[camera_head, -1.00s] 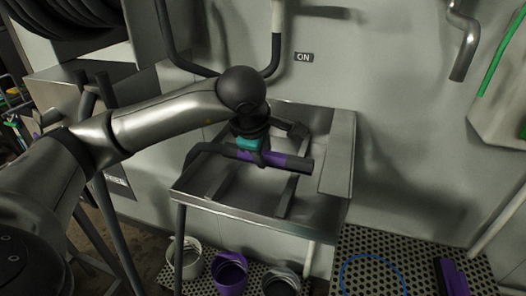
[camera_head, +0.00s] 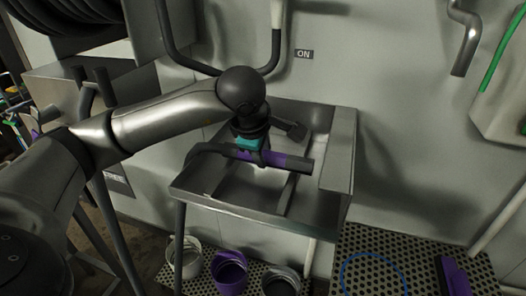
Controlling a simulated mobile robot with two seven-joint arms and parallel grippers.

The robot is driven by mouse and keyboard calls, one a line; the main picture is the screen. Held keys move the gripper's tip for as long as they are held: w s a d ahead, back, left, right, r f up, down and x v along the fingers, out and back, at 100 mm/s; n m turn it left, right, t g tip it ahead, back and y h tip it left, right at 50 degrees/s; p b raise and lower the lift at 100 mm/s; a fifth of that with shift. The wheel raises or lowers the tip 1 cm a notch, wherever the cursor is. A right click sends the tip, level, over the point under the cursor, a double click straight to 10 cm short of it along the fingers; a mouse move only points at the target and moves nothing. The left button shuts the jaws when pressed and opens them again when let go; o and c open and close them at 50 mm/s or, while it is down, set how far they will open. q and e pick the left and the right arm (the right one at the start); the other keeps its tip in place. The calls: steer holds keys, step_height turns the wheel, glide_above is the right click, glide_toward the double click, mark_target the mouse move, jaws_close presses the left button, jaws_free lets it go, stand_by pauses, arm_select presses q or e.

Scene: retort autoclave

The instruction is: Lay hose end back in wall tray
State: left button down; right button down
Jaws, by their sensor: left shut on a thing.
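The hose end (camera_head: 297,164) is a dark tube with a purple band. It lies nearly level over the wall tray, with its dark hose curving off to the left. The wall tray (camera_head: 338,170) is a grey metal basin on legs against the wall, with bars across its inside. My left gripper (camera_head: 258,155) is above the tray, pointing down and shut on the hose end at the purple band. My wrist hides part of the grip. I cannot tell whether the hose end touches the bars. My right gripper is not in view.
Several buckets, white (camera_head: 185,258), purple (camera_head: 229,272) and grey, stand below the tray. A perforated platform (camera_head: 405,262) with a blue hoop lies at lower right. A bent pipe (camera_head: 466,40) hangs on the wall at upper right. A dark hose loop hangs behind my arm.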

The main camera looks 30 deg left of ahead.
arm_select(q)
steer(key=shift+f, duration=0.2)
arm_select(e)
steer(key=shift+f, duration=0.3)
arm_select(q)
steer(key=shift+c, duration=2)
jaws_free()
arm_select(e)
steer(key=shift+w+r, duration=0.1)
arm_select(q)
steer(key=p+v, duration=0.3)
steer(key=v, duration=1.2)
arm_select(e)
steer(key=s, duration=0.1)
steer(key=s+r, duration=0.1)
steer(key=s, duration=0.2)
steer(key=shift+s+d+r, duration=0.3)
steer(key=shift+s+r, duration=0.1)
arm_select(q)
steer(key=shift+s, duration=0.1)
